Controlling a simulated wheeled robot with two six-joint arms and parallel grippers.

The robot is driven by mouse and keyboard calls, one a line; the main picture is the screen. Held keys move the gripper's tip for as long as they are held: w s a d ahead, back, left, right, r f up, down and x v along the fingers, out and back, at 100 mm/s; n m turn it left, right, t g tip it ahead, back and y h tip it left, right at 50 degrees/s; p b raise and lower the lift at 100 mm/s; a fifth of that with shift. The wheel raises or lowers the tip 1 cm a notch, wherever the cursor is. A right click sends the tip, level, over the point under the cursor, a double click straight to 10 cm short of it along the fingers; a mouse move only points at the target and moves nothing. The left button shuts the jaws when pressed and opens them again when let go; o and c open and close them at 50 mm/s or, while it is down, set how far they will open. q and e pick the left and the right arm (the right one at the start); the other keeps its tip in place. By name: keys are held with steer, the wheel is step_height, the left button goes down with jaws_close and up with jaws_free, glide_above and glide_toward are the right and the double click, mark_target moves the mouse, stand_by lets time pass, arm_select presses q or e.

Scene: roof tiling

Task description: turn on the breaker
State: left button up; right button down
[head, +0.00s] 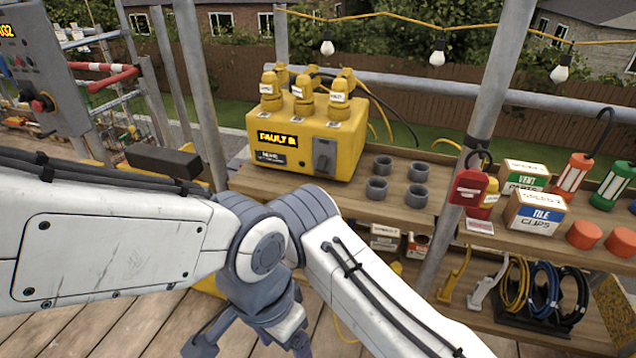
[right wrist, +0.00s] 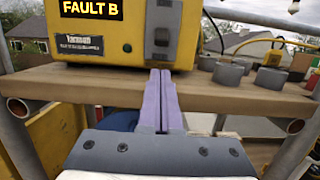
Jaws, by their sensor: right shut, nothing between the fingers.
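The yellow power box (head: 345,125) stands on a wooden shelf, with a black display reading FAULT B. The grey breaker switch (head: 324,157) is on the right of its front face; I cannot tell its lever's position. In the right wrist view the breaker (right wrist: 163,20) is behind and just above the fingertips. My right gripper (right wrist: 162,74) is shut and empty, its purple fingers pointing at the box's lower edge below the breaker; contact is unclear. In the head view my white arm links hide part of the shelf, and I cannot make out the left fingertips.
A steel post (head: 483,110) rises right of the box. A grey control panel (head: 40,75) stands at the left.

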mark_target(322, 164)
arm_select(q)
steer(key=shift+r+p, duration=0.4)
arm_select(e)
steer(key=x, duration=1)
steer(key=shift+a+r, duration=0.1)
steer(key=shift+r, duration=0.05)
steer(key=shift+s+g, duration=0.15)
steer(key=shift+g, duration=0.25)
arm_select(q)
steer(key=shift+d+r, duration=0.2)
steer(key=shift+d, duration=0.3)
